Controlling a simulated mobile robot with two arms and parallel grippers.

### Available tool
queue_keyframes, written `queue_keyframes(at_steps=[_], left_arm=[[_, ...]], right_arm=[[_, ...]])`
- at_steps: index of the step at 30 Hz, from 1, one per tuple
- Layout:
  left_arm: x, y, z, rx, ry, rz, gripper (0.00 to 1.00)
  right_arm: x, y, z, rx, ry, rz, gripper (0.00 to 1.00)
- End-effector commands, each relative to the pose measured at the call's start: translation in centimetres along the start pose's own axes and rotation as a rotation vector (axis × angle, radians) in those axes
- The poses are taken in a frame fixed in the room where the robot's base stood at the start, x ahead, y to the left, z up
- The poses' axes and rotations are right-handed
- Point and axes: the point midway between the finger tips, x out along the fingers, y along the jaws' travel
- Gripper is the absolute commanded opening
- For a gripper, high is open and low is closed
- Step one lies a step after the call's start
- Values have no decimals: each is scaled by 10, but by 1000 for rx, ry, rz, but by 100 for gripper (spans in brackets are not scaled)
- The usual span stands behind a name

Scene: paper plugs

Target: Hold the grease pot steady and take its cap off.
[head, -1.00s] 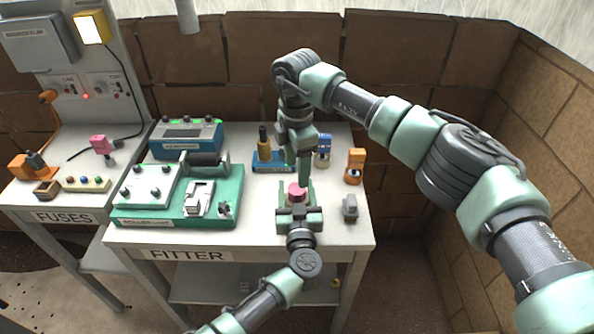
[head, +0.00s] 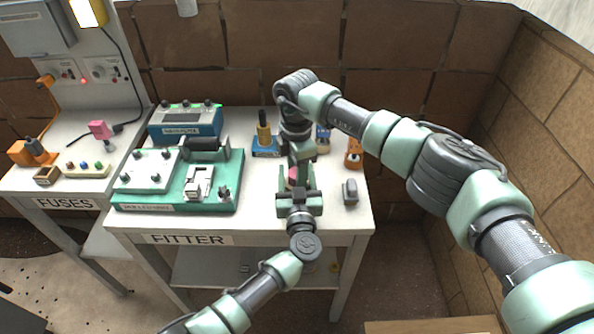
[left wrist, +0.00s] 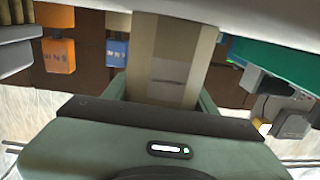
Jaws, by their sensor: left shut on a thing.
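The grease pot stands near the front of the fitter bench, and its red cap (head: 292,174) shows partly between the grippers in the head view. My left gripper (head: 297,182) comes in from the front and is shut on the pot, one finger on each side. In the left wrist view a tan body (left wrist: 172,60) with a greyish patch, apparently the pot, sits between the fingers. My right gripper (head: 301,160) points down from above, right at the cap. Its fingertips are largely hidden, so I cannot tell whether it is closed on the cap.
A green fixture (head: 228,180) and blue instrument (head: 185,123) fill the bench's left side. Brick walls enclose the back and right.

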Motion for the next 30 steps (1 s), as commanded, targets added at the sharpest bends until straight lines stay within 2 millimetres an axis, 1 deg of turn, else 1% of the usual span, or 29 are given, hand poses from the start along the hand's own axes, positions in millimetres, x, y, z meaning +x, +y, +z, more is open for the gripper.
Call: queue_keyframes(at_steps=[1,2,3,6,13,21,22,23,24,30], left_arm=[[0,0,0,0,0,0,0],[0,0,0,0,0,0,0],[0,0,0,0,0,0,0],[0,0,0,0,0,0,0],[0,0,0,0,1,0,0],[0,0,0,0,1,0,0],[0,0,0,0,1,0,0],[0,0,0,0,1,0,0],[0,0,0,0,1,0,0],[0,0,0,0,1,0,0]], right_arm=[[0,0,0,0,0,0,13],[0,0,0,0,0,0,4],[0,0,0,0,0,0,0],[0,0,0,-33,0,0,0],[0,0,0,-279,0,1,0],[0,0,0,-299,0,0,0],[0,0,0,-299,0,0,45],[0,0,0,-298,0,0,54],[0,0,0,-298,0,0,64],[-2,0,0,-297,0,0,64]])
